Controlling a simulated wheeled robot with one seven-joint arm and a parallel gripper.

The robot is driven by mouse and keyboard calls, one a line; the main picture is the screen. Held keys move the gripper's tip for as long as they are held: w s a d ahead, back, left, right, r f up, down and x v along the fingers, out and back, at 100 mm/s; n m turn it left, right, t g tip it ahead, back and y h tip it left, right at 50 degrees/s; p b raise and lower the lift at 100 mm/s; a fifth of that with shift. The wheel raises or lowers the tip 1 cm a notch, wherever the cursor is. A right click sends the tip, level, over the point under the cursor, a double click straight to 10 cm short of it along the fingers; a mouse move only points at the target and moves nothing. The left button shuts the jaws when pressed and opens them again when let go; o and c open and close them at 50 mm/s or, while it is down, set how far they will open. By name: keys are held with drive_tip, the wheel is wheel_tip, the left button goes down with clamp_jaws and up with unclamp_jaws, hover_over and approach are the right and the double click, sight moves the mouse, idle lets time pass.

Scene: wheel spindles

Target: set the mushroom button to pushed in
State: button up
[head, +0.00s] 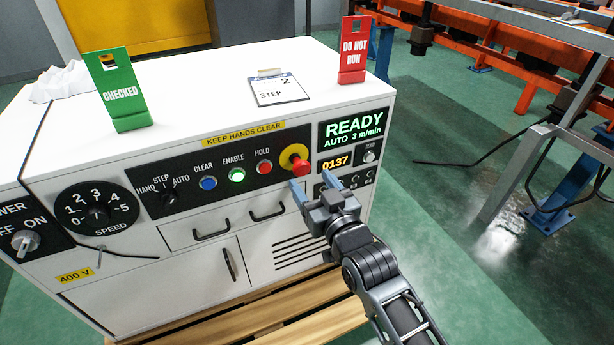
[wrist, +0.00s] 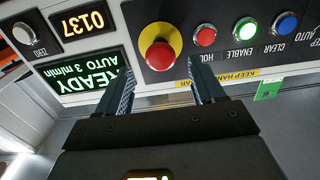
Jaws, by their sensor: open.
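The mushroom button (head: 301,167) is a red cap on a round yellow collar at the right end of the black button strip on the white cabinet's front. It stands out from the collar in the head view. The wrist view shows the red cap (wrist: 160,56) at the upper middle, near the space between my fingertips. My gripper (head: 311,183) is open and empty, just below and in front of the button in the head view. Its two blue fingers (wrist: 163,72) point towards the panel. I cannot tell whether a finger touches the cap.
Red HOLD (head: 264,167), lit green ENABLE (head: 237,175) and blue CLEAR (head: 208,183) buttons sit left of the mushroom button. A READY display (head: 353,127) is to the right. Drawer handles (head: 268,212) lie below. Green (head: 122,93) and red (head: 353,50) signs stand on top.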

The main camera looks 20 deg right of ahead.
sight(303, 171)
drive_tip(key=shift+w, duration=1.85)
drive_tip(key=shift+c, duration=0.4)
clamp_jaws()
